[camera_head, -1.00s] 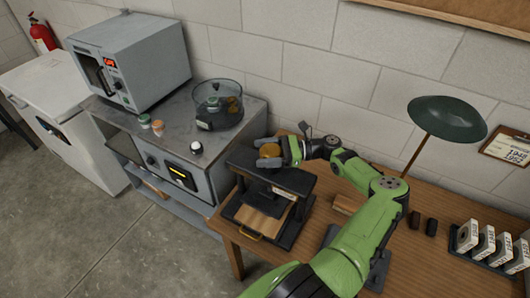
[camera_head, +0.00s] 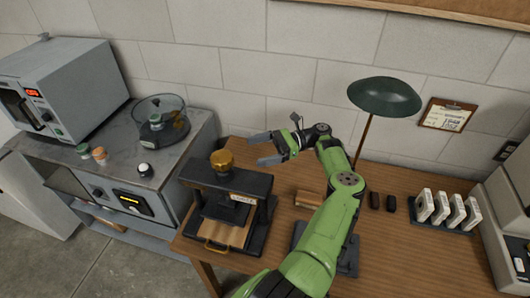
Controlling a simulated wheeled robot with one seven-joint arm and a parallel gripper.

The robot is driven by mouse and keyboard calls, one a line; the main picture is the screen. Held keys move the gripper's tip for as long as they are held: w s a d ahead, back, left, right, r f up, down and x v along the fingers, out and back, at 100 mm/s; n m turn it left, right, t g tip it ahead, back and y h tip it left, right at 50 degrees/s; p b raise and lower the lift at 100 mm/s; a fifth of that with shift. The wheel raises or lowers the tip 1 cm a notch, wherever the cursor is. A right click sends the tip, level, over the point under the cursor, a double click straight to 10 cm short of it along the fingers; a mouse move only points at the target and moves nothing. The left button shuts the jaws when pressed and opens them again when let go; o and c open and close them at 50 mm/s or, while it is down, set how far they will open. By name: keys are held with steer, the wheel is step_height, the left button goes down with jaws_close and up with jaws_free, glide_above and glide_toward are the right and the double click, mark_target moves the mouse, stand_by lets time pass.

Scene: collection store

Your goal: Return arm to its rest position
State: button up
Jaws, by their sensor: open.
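My green arm reaches up from the bottom of the head view over the wooden table (camera_head: 400,256). My gripper (camera_head: 255,150) is open and empty, pointing left, with its dark fingers apart. It is above and to the right of the brass knob (camera_head: 222,162) on the black press (camera_head: 240,182), and apart from it. The press stands at the table's left end, with a wooden board (camera_head: 222,232) in its base.
A green lamp (camera_head: 385,97) stands behind my arm. A wooden block (camera_head: 308,198), two dark blocks (camera_head: 382,202) and a rack of white pieces (camera_head: 446,208) are on the table. Left are a metal cabinet (camera_head: 150,185), a clear round container (camera_head: 160,120) and an oven (camera_head: 62,90).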

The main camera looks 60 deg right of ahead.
steer(key=shift+v, duration=0.9)
